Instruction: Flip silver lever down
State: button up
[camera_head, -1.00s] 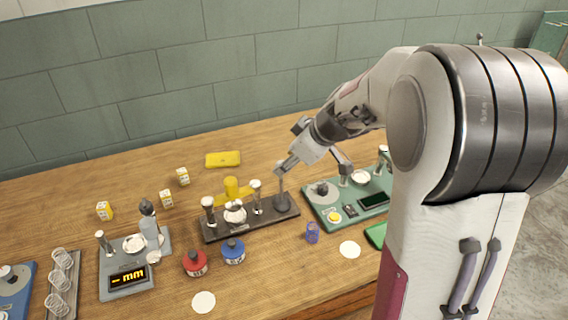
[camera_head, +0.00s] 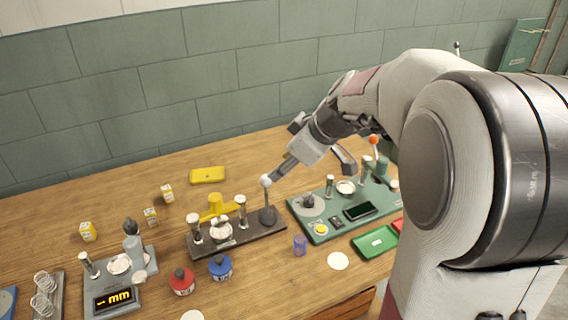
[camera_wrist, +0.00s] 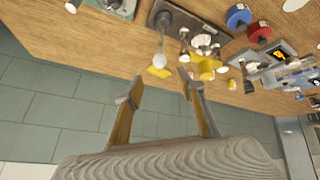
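The silver lever (camera_head: 266,196) stands upright at the right end of a dark base plate (camera_head: 240,242), with a pale round knob on top. In the wrist view the lever's knob (camera_wrist: 158,67) shows just beyond the fingertips, roughly between them. My gripper (camera_head: 276,173) is beside the knob, at its upper right in the head view. In the wrist view my gripper (camera_wrist: 158,84) has its two fingers spread apart with nothing between them. I cannot tell whether a finger touches the knob.
A green device (camera_head: 325,228) with an orange-knobbed lever (camera_head: 374,141) stands to the right. A grey device (camera_head: 118,284) is at left.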

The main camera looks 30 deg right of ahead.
jog(key=shift+a, duration=0.2)
grip_shut()
jog(key=shift+w+a+m+g+h, duration=0.6)
jog(key=shift+w+a+m, duration=0.2)
jog(key=shift+w+a, duration=1.65)
jog(key=d+r+m, duration=0.1)
jog(key=m, duration=0.1)
jog(key=w+d+r+m+h, duration=0.1)
jog(key=m, duration=0.2)
jog(key=w+d+r+m+h, duration=0.1)
jog(key=d+m, duration=0.1)
jog(key=m, duration=0.1)
jog(key=shift+w, duration=0.15)
jog(key=shift+a, duration=0.1)
